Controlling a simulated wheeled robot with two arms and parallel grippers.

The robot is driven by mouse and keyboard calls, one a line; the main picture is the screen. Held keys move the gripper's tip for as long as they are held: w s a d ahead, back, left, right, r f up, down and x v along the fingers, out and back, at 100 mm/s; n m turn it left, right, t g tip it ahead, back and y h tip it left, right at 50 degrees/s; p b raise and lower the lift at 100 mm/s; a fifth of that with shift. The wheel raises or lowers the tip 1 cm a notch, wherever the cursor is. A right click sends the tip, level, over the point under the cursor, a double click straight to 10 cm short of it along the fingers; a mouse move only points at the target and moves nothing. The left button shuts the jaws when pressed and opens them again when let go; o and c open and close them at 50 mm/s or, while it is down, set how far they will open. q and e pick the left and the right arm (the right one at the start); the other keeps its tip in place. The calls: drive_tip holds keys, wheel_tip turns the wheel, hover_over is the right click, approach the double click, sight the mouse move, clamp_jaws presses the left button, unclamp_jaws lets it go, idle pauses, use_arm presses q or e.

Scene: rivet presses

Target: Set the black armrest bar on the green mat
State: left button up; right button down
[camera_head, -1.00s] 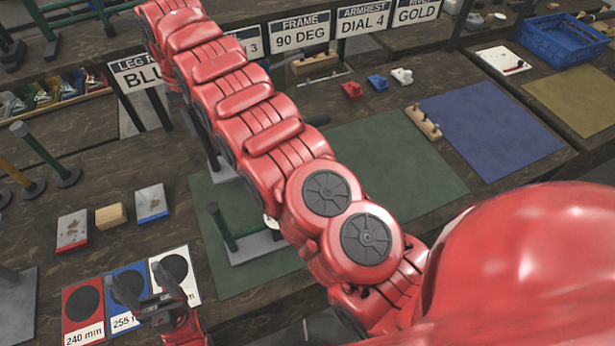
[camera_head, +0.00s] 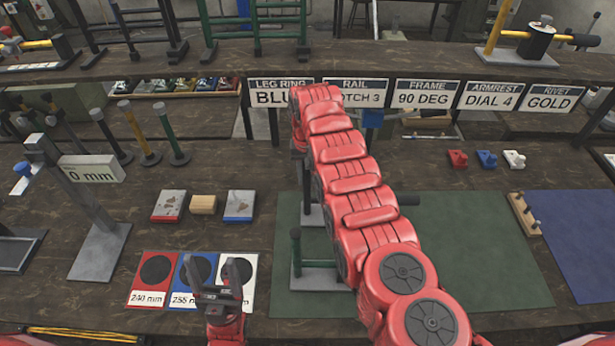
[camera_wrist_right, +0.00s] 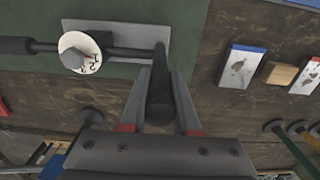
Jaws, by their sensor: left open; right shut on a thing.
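The black armrest bar (camera_wrist_right: 160,104) is between the fingers of my right gripper (camera_wrist_right: 159,78), which is shut on it. A thin dark rod with a white numbered dial (camera_wrist_right: 77,52) and a thick black end runs left from the bar's far end. The black end also shows in the head view (camera_head: 408,199), right of my right arm. The green mat (camera_head: 475,255) lies below. On it stand a grey base plate (camera_head: 322,280) and a green post (camera_head: 296,250). My left gripper (camera_head: 215,268) is open and empty above the dial cards.
Red, blue and white cards (camera_head: 150,285) lie left of the mat, with small blocks (camera_head: 203,204) behind them. A grey stand (camera_head: 98,252) is further left. A peg board (camera_head: 524,214) sits at the mat's right edge, beside a blue mat (camera_head: 590,235). The green mat's right part is clear.

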drive_tip(key=shift+f, duration=0.75)
drive_tip(key=c, duration=0.6)
unclamp_jaws()
drive_tip(key=shift+f, duration=0.1)
drive_tip(key=shift+c, duration=0.2)
drive_tip(key=shift+r, duration=0.2)
wheel_tip(320, 180, up, 8)
drive_tip(key=b, duration=0.3)
wheel_tip(320, 180, up, 4)
drive_tip(key=shift+p, duration=0.8)
drive_tip(key=shift+s, duration=0.1)
